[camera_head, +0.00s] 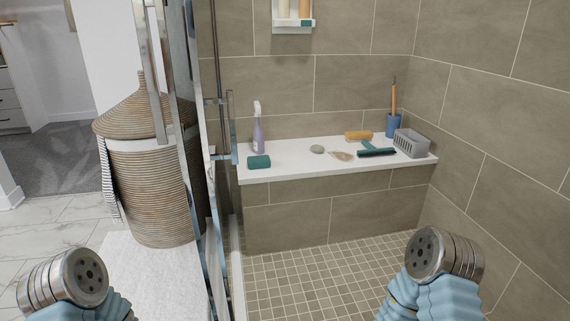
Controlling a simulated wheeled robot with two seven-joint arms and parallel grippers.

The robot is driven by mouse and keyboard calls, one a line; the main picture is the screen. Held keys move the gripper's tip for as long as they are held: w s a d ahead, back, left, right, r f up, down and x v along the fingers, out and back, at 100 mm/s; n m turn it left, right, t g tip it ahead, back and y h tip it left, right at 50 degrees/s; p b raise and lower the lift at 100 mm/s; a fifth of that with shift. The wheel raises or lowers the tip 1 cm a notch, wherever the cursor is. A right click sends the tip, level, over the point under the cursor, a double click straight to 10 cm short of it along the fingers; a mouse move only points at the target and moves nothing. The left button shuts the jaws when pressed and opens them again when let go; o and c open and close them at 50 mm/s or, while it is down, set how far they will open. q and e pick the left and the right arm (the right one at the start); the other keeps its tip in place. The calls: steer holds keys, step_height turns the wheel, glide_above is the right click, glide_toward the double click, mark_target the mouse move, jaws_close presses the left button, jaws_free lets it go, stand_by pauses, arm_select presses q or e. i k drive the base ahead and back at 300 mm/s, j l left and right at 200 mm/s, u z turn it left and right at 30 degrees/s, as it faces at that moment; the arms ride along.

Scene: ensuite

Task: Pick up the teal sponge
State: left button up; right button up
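The teal sponge (259,162) is a small dark teal block lying on the left front part of the white shower bench (290,160), close to its front edge. It stands in front of a purple spray bottle (259,135), with a small gap that I cannot judge exactly. Parts of my two arms, light blue with round metal ends, show at the bottom left and bottom right, well short of the bench. No gripper fingers show on either side. Nothing covers the sponge.
The bench also holds a grey stone (317,149), a shell-like piece (342,155), a teal squeegee (376,152), a tan brush (358,135), a blue cup (393,126) and a grey basket (410,143). Glass door framing (215,190) stands left; a wicker hamper (150,190) is beyond it. Tiled floor (310,280) is clear.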

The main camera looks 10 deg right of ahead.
mark_target(262, 162)
steer(key=i+l, duration=0.1)
steer(key=l, duration=1.4)
steer(key=i+l+z, duration=0.1)
steer(key=i, duration=0.5)
